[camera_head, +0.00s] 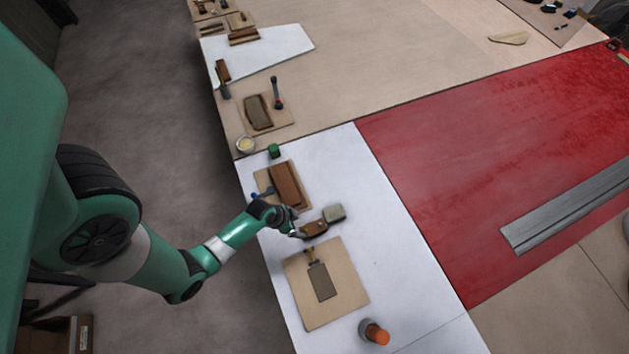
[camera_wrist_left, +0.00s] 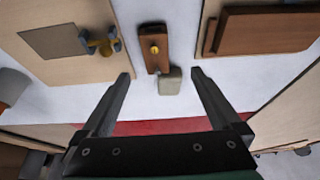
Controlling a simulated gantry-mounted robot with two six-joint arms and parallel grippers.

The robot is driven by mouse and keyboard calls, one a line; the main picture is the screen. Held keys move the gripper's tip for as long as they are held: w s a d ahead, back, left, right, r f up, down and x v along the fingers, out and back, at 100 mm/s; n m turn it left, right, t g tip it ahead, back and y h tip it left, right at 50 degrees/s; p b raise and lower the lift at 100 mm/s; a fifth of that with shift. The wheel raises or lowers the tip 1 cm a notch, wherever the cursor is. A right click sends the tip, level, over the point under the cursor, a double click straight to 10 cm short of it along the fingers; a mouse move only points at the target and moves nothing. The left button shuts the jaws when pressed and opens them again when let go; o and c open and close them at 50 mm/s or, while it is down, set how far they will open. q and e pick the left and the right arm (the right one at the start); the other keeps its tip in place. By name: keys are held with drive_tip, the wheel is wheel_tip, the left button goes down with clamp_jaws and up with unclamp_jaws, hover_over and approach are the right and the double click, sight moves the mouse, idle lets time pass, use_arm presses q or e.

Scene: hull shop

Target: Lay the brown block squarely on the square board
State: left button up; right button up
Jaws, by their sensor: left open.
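A small brown block (camera_head: 313,228) with a brass knob lies on the white panel, and it shows in the left wrist view (camera_wrist_left: 152,36). A grey block (camera_head: 335,212) lies at its end and also shows between my fingertips in the wrist view (camera_wrist_left: 170,81). The square board (camera_head: 349,287) lies nearer the bottom, with a scraper (camera_head: 322,281) on it. My left gripper (camera_head: 294,223) is open and empty, close to the brown block's left end. In the wrist view my left gripper's jaws (camera_wrist_left: 161,74) are wide apart. My right gripper is not in view.
A longer reddish-brown block (camera_head: 286,184) lies on another tan board (camera_head: 262,181) above my gripper. An orange-topped cylinder (camera_head: 374,332) stands near the bottom. The panel's right side is clear.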

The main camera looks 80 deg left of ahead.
sight(312, 228)
use_arm(q)
drive_tip(key=b+x, duration=0.4)
drive_tip(key=x, duration=0.1)
drive_tip(key=shift+d+f, duration=0.1)
drive_tip(key=shift+f, duration=0.1)
drive_tip(key=shift+w+f, duration=0.3)
drive_tip(key=shift+f, duration=0.1)
drive_tip(key=b+x, duration=0.1)
drive_tip(key=x, duration=0.2)
drive_tip(key=b+x, duration=0.1)
drive_tip(key=x, duration=0.1)
drive_tip(key=shift+w+d+b, duration=0.25)
drive_tip(key=shift+w+b, duration=0.05)
drive_tip(key=shift+b, duration=0.05)
clamp_jaws()
drive_tip(key=shift+r, duration=0.1)
drive_tip(key=shift+r+p, duration=0.45)
drive_tip(key=shift+r, duration=0.15)
drive_tip(key=s+d+r+p, duration=0.6)
drive_tip(key=d+r+p, duration=0.1)
drive_tip(key=d+r, duration=0.4)
drive_tip(key=shift+s+d+r, duration=0.15)
drive_tip(key=shift+d+r, duration=0.2)
drive_tip(key=shift+d, duration=0.4)
